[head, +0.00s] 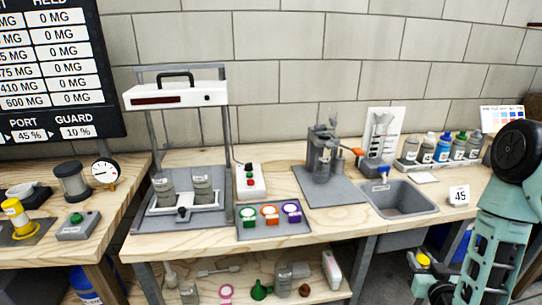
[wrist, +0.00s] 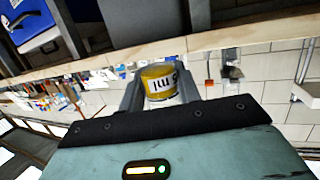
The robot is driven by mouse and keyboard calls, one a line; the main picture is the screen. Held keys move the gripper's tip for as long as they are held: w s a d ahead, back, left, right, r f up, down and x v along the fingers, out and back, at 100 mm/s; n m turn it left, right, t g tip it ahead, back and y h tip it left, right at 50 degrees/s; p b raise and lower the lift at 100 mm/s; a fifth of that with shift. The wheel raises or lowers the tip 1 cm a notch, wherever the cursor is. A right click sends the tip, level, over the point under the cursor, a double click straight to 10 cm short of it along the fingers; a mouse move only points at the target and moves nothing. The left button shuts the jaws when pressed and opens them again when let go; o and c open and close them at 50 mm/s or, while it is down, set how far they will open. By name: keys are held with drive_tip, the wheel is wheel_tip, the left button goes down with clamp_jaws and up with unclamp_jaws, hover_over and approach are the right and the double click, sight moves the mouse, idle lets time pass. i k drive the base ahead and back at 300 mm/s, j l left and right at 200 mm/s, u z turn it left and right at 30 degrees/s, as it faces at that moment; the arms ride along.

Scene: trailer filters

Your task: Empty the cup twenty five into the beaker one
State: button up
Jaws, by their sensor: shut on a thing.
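My gripper (wrist: 160,96) is shut on a yellow cup (wrist: 158,74) with a white label. The label reads upside down and ends in "ml"; only part of its number shows. In the head view a small yellow top (head: 423,260) shows at my gripper, low at the right, in front of the bench.
A grey sink (head: 400,199) is set in the wooden bench. A grey device (head: 322,160) stands on a mat to its left. A row of bottles (head: 443,148) lines the back right. A pad with coloured rings (head: 272,219) lies near the front edge.

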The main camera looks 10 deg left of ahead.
sight(163, 184)
drive_tip(key=k+j, duration=0.1)
drive_tip(key=j, duration=2.05)
drive_tip(key=k, duration=0.05)
